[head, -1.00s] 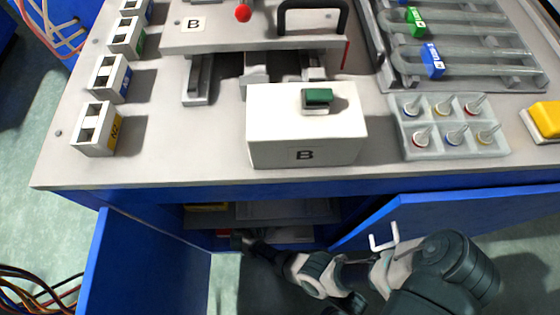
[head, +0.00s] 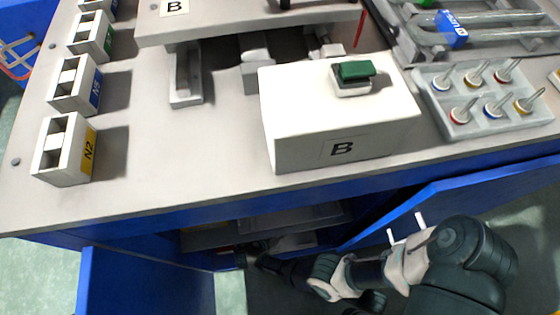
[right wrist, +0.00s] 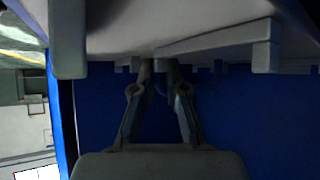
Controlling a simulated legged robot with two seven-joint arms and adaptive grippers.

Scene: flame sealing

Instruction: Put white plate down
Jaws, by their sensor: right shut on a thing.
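In the right wrist view a pale grey-white plate (right wrist: 190,22) with short feet on its underside spans the top, seen from below. My right gripper (right wrist: 160,66) is under it, its two fingers close together at the plate's underside and shut on it. The exact contact is in shadow. In the head view my right gripper (head: 250,257) reaches into the open cabinet under the bench. Pale flat pieces lie in the dark there, and I cannot tell which is the held plate. My left gripper is not in view.
The cabinet's left door (head: 145,285) and right door (head: 450,205) stand open around my right arm. Above is the grey bench top (head: 190,135) with a white box marked B (head: 340,125), a sample rack (head: 480,100) and small holders along the left.

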